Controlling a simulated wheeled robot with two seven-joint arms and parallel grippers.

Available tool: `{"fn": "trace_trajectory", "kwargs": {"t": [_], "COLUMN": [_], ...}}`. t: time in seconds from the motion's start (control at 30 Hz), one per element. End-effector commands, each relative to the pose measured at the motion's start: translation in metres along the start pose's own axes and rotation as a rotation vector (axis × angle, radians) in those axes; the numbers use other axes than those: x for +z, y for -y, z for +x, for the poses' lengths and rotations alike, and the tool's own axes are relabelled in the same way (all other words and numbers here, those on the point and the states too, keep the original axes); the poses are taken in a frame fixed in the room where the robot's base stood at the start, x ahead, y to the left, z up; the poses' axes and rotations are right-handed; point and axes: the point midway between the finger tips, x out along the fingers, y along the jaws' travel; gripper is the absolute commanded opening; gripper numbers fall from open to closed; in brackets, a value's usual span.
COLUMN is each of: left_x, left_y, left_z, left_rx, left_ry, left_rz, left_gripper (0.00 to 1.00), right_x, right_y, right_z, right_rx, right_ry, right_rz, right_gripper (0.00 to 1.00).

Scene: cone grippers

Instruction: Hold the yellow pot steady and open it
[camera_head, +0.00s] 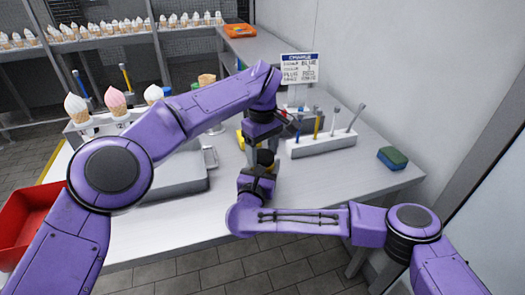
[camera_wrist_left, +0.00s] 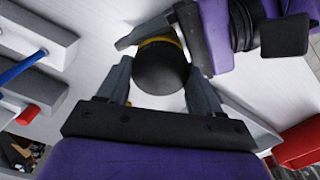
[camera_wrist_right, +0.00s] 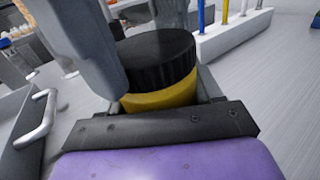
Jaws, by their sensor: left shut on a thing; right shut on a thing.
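The yellow pot (camera_wrist_right: 160,96) stands upright with its ribbed black lid (camera_wrist_right: 157,58) seated on it. My right gripper (camera_head: 262,172) is shut on the yellow body from the near side, below the lid. My left gripper (camera_head: 263,148) comes from above and is shut on the lid. In the left wrist view the lid (camera_wrist_left: 161,66) sits between its two fingers, with a strip of yellow showing beyond. In the head view both grippers hide most of the pot.
A white rack (camera_head: 322,143) with colored tools stands just right of the grippers, with a sign (camera_head: 300,67) behind. A grey box with a handle (camera_head: 180,172) is close on the left. A green-blue sponge (camera_head: 392,158) lies right. A red bin (camera_head: 28,215) is far left.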

Motion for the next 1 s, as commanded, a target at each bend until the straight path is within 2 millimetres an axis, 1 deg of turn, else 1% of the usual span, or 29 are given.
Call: {"fn": "trace_trajectory", "kwargs": {"t": [0.07, 0.13, 0.17, 0.27, 0.3, 0.37, 0.4, 0.47, 0.5, 0.77, 0.8, 0.97, 1.0], "left_x": [-0.0001, -0.0003, -0.0003, -0.0003, -0.0003, 0.0001, 0.0, 0.0003, 0.0003, 0.0004, 0.0005, 0.0005, 0.0008], "left_y": [0.0, 0.0002, 0.0002, 0.0003, 0.0003, 0.0003, 0.0005, 0.0004, 0.0004, 0.0004, 0.0003, 0.0001, 0.0], "left_z": [-0.0001, -0.0001, -0.0001, -0.0006, -0.0008, -0.0009, -0.0009, -0.001, -0.001, -0.0018, -0.002, -0.0019, -0.002], "left_rx": [0.0, 0.001, 0.001, 0.003, 0.004, 0.005, 0.005, 0.006, 0.006, 0.011, 0.012, 0.015, 0.014], "left_ry": [0.0, 0.0, 0.0, 0.0, -0.001, -0.001, -0.002, -0.002, -0.003, -0.006, -0.006, -0.008, -0.008], "left_rz": [-0.038, -0.139, -0.203, -0.483, -0.607, -0.792, -0.916, -1.102, -1.226, -2.04, -2.166, -2.673, -2.8], "left_gripper": [0.28, 0.28, 0.28, 0.28, 0.28, 0.28, 0.28, 0.28, 0.28, 0.28, 0.28, 0.28, 0.28], "right_x": [-0.0001, -0.0001, -0.0001, -0.0001, -0.0002, -0.0002, -0.0002, -0.0002, -0.0002, -0.0003, -0.0003, -0.0004, -0.0004], "right_y": [0.0001, 0.0001, 0.0001, 0.0001, 0.0001, 0.0001, 0.0001, 0.0001, 0.0001, 0.0, 0.0, -0.0001, -0.0001], "right_z": [0.0, 0.0, 0.0, 0.0, 0.0, 0.0, 0.0, 0.0, 0.0, -0.0001, -0.0001, -0.0002, -0.0003], "right_rx": [0.0, 0.0, 0.0, 0.0, 0.0, 0.0, 0.0, 0.0, 0.0, 0.0, 0.0, 0.0, 0.0], "right_ry": [0.0, 0.0, 0.0, 0.0, 0.0, 0.0, -0.001, -0.001, -0.001, -0.001, -0.001, -0.001, -0.001], "right_rz": [0.0, 0.0, 0.0, 0.0, 0.0, 0.0, 0.0, 0.0, 0.0, 0.0, 0.0, 0.0, 0.0], "right_gripper": [0.0, 0.0, 0.0, 0.0, 0.0, 0.0, 0.0, 0.0, 0.0, 0.0, 0.0, 0.0, 0.0]}}
